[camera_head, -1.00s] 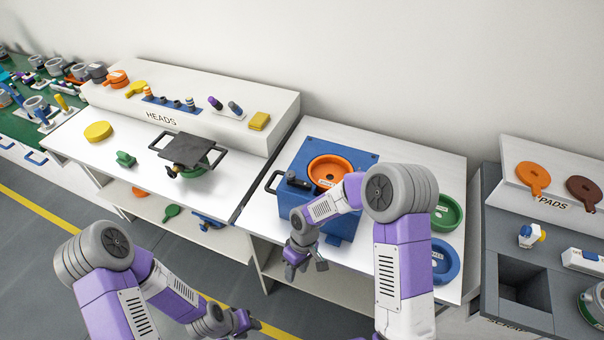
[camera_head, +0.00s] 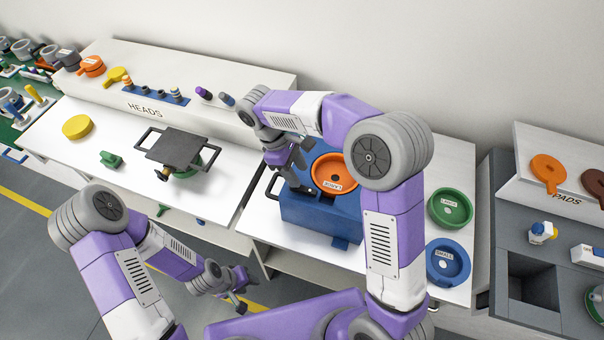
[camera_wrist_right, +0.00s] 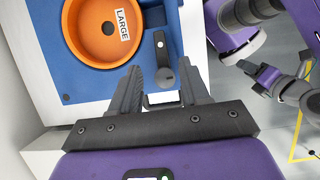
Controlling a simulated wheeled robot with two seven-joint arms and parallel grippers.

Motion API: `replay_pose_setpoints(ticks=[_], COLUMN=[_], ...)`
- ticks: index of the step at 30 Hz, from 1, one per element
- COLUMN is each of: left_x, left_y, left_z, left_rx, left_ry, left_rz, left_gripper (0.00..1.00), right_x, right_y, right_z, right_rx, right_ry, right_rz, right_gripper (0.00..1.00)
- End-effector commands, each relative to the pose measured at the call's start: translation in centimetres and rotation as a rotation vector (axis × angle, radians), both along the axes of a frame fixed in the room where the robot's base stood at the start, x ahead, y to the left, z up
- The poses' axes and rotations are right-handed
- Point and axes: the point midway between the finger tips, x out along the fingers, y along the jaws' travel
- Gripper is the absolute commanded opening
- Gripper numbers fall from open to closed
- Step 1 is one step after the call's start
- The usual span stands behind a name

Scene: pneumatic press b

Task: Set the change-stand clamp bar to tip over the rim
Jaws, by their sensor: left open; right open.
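The blue change stand (camera_head: 320,215) stands on the white bench and holds an orange ring (camera_head: 335,173) labelled LARGE. The ring also shows in the right wrist view (camera_wrist_right: 103,28). There the dark clamp bar (camera_wrist_right: 162,58) lies on the blue top, beside the ring's rim and apart from it. In the head view the bar is mostly hidden by my right gripper (camera_head: 298,165). That gripper is open and empty above the stand's left side; in the right wrist view its fingers (camera_wrist_right: 162,82) point toward the bar's round end. My left gripper (camera_head: 242,290) is open and empty, low before the benches.
A green ring (camera_head: 450,208) and a blue ring (camera_head: 448,262) lie on the bench right of the stand. A black plate with handles (camera_head: 178,147) stands on the left bench. The stand's side handle (camera_head: 272,186) sticks out left, near my right gripper.

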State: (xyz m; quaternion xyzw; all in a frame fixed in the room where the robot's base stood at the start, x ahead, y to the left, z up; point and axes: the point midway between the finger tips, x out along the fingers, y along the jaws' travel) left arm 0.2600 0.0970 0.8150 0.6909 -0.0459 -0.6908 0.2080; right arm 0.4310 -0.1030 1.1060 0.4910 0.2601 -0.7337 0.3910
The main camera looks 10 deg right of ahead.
Motion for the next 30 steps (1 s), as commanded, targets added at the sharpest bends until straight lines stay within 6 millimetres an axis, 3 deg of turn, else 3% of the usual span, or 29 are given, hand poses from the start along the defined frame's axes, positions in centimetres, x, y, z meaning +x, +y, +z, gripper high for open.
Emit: replay_pose_setpoints(ticks=[10,22,30], left_x=[0.0,0.0,0.0], left_y=[0.0,0.0,0.0], left_z=[-0.6,-0.7,-0.7], left_rx=[0.0,0.0,0.0], left_ry=[-0.001,-0.001,-0.001], left_rz=[0.001,0.0,0.0], left_gripper=[0.43,0.43,0.43], right_x=[-1.1,-1.3,-1.3], right_y=[-1.8,-2.0,-2.0], right_z=[-5.0,-5.8,-5.8], right_rx=[-0.001,0.0,0.001], right_ry=[0.003,0.0,0.001], right_rz=[-0.003,-0.001,-0.002], right_gripper=[0.46,0.46,0.06])
